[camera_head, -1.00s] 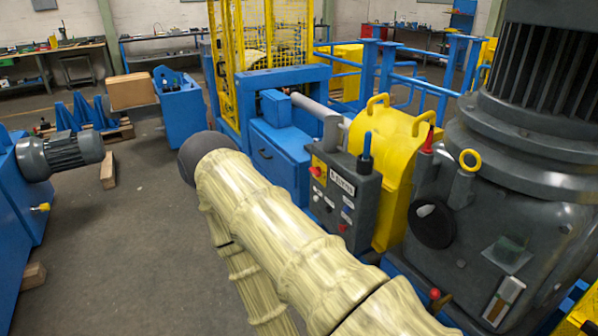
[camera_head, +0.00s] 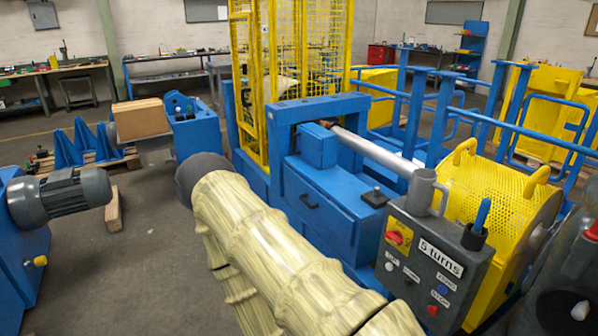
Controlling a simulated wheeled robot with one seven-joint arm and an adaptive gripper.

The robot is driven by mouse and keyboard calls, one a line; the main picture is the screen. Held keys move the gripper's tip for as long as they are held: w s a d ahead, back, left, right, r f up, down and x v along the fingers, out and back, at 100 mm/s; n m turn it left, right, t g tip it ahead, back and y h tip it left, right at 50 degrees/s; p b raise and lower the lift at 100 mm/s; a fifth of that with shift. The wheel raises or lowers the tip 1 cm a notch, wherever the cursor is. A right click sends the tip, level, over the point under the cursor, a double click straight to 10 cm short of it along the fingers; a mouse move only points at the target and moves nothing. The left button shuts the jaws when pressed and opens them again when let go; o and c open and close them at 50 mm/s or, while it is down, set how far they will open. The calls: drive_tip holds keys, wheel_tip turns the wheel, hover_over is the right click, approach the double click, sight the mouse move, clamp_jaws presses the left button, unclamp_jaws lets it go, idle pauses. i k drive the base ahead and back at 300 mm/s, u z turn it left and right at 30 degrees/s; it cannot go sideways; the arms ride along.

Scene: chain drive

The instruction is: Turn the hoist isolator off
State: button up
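A dark grey control box (camera_head: 426,262) stands at the lower right, beside a blue machine frame. On its upper left is a red rotary knob on a yellow plate (camera_head: 397,237), which looks like an isolator switch; its on or off position is too small to read. My arm, in a cream ribbed sleeve, reaches across the lower middle to a dark rounded end. This part of the arm is left of the box, and no fingers show. My gripper is not in view.
The box carries a "5 turns" label (camera_head: 441,257), small buttons and a blue-handled part (camera_head: 478,225). A yellow mesh drum guard (camera_head: 500,205) is behind it. A grey motor (camera_head: 62,198) stands left. Open floor (camera_head: 130,270) lies between motor and arm.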

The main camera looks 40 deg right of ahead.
sight(396, 237)
drive_tip(key=i, duration=3.3)
drive_tip(key=z, duration=2.9)
